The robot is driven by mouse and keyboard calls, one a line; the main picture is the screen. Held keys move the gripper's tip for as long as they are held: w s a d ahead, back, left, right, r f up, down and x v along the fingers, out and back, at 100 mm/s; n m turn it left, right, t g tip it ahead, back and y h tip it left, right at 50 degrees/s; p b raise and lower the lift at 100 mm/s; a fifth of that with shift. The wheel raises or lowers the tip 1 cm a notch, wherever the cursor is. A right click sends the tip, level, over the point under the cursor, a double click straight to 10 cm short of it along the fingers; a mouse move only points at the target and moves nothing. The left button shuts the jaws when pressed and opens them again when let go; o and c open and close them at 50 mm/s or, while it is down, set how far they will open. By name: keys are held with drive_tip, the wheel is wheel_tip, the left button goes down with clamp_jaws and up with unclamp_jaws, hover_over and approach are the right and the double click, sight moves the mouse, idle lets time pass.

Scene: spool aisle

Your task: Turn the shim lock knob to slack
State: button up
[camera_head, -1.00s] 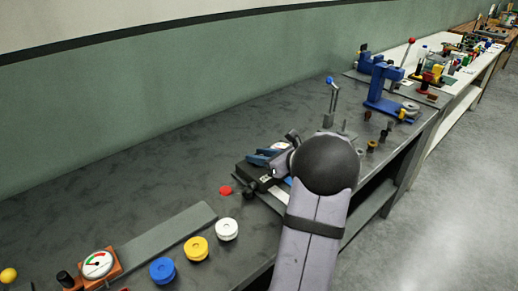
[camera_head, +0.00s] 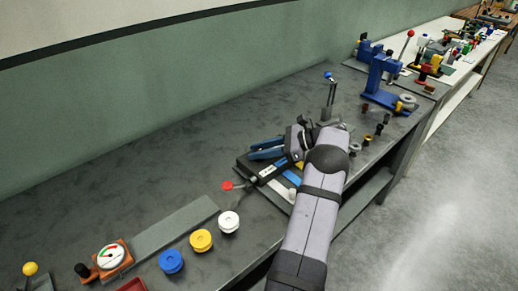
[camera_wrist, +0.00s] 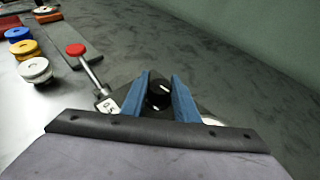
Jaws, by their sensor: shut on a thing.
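In the wrist view a round black knob (camera_wrist: 159,96) with a short white mark on top sits between the two blue fingers of my gripper (camera_wrist: 160,92). The gripper is shut on this knob. A white label with black characters (camera_wrist: 108,107) shows just left of the fingers, only partly readable. In the head view the blue fingers of my gripper (camera_head: 266,149) are over the dark fixture (camera_head: 248,168). The knob is hidden there by the gripper and arm.
A red-tipped lever (camera_wrist: 76,50) sticks out left of the fixture. White (camera_head: 228,221), yellow (camera_head: 201,240) and blue (camera_head: 171,261) spools stand near the bench front. An upright blue-topped lever (camera_head: 329,92) stands behind my wrist.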

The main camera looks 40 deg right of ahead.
drive_tip(key=shift+n+g+y, duration=0.3)
drive_tip(key=shift+n+y, duration=0.1)
drive_tip(key=shift+n, duration=0.1)
drive_tip(key=o, duration=1.1)
drive_tip(key=shift+c, duration=0.2)
drive_tip(key=shift+s+d+r, duration=0.25)
drive_tip(key=shift+s+d, duration=0.15)
drive_tip(key=shift+b+v, duration=0.4)
drive_tip(key=shift+v, duration=2.6)
